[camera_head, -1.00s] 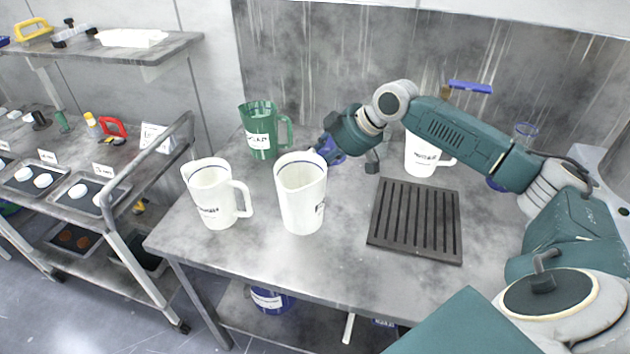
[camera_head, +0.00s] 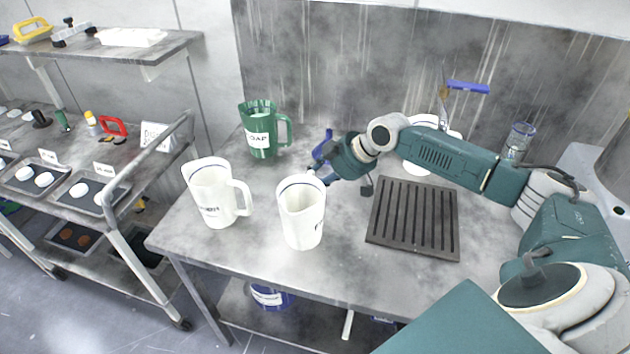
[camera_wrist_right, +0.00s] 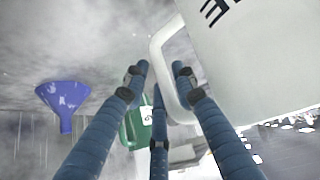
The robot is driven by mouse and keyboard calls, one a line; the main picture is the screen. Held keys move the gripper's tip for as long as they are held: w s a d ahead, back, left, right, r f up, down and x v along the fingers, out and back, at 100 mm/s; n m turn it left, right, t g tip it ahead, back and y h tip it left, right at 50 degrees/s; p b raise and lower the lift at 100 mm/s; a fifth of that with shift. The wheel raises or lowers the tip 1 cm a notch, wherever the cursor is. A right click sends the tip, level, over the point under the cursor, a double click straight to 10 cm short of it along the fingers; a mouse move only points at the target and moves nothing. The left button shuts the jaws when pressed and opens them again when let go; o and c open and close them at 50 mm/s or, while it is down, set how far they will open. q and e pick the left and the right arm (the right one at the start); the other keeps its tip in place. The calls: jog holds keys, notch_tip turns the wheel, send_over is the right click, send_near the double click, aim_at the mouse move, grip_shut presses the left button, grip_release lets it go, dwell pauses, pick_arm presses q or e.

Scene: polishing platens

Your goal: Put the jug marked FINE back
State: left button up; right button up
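A white jug (camera_head: 302,215) stands upright, on or just above the middle front of the grey table. My right gripper (camera_head: 318,174) is behind it, with the fingers around its handle. In the right wrist view, the handle (camera_wrist_right: 162,55) lies between the fingertips (camera_wrist_right: 160,78), and part of a dark label ending in E shows on the jug wall (camera_wrist_right: 245,60). The full word is not readable. A second white jug (camera_head: 212,195) stands to the left, its label too small to read. A third white jug (camera_head: 417,170) is partly hidden behind my right arm. My left gripper is out of view.
A green jug (camera_head: 259,130) stands at the back left. A dark slotted grate (camera_head: 412,220) lies right of the held jug. A clear cylinder (camera_head: 519,141) stands at the far right. A cart (camera_head: 118,185) with trays is at the left. Bare tabletop lies in front of the jugs.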

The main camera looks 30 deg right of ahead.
jog(key=shift+o, duration=0.6)
jog(key=shift+r, duration=0.1)
jog(key=shift+r, duration=0.15)
jog(key=b+v, duration=0.2)
jog(key=v, duration=1)
jog(key=shift+b, duration=0.3)
